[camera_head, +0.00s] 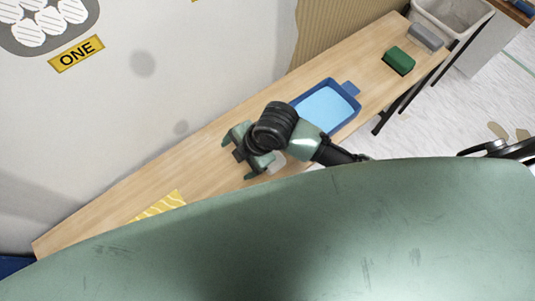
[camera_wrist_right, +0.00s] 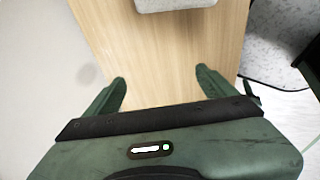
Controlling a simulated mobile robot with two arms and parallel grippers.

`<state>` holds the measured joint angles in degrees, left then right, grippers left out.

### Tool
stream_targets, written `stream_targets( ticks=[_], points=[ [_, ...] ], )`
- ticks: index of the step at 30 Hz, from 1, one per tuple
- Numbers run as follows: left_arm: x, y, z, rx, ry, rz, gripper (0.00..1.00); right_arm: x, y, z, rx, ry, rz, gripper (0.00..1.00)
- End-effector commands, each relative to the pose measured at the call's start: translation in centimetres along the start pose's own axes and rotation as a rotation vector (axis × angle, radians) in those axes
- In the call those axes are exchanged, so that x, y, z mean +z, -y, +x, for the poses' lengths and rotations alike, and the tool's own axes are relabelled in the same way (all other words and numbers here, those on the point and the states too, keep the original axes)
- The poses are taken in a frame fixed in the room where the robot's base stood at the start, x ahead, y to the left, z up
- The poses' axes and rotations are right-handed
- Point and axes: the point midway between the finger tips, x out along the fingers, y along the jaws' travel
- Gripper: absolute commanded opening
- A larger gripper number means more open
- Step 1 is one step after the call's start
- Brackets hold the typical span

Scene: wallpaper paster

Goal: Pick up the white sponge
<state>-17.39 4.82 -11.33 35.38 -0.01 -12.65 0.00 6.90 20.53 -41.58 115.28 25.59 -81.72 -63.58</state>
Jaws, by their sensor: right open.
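The white sponge (camera_head: 277,162) lies on the long wooden table (camera_head: 95,222), partly hidden by my right gripper and arm in the head view. In the right wrist view, a pale block that looks like the white sponge (camera_wrist_right: 175,5) is cut off by the top edge, ahead of the fingers. My right gripper (camera_head: 243,154) is just left of the sponge in the head view. In the right wrist view the gripper (camera_wrist_right: 160,80) is open, with only bare wood between its fingers. My left gripper is not in view.
A blue tray (camera_head: 353,92) with a light blue inside sits on the table, with a green block (camera_head: 398,61) and a grey block (camera_head: 426,37) farther right. A yellow striped piece (camera_head: 158,206) lies at left. A wall (camera_head: 200,60) runs along the table.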

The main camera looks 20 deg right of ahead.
Motion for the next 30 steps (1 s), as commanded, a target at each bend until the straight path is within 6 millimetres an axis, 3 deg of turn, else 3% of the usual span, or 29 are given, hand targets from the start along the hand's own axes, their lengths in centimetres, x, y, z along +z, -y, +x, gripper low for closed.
stream_targets(
  ticks=[3, 6, 12, 19, 30],
  points=[
    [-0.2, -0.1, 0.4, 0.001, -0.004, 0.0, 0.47, 0.5, -0.7, -0.1, -0.091, 0.012, -0.518, 0.85],
    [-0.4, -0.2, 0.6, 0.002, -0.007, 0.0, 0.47, 2.2, -0.2, -0.3, -0.196, 0.011, -0.886, 0.85],
    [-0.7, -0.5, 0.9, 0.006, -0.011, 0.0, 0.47, 6.8, 0.7, -1.5, -0.387, -0.017, -1.353, 0.85],
    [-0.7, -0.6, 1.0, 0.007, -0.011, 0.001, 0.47, 9.0, 1.4, -1.7, -0.472, -0.052, -1.515, 0.85],
    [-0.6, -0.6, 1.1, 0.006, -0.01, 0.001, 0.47, 10.2, 3.1, 2.4, -0.472, -0.055, -1.517, 0.85]
  ],
)
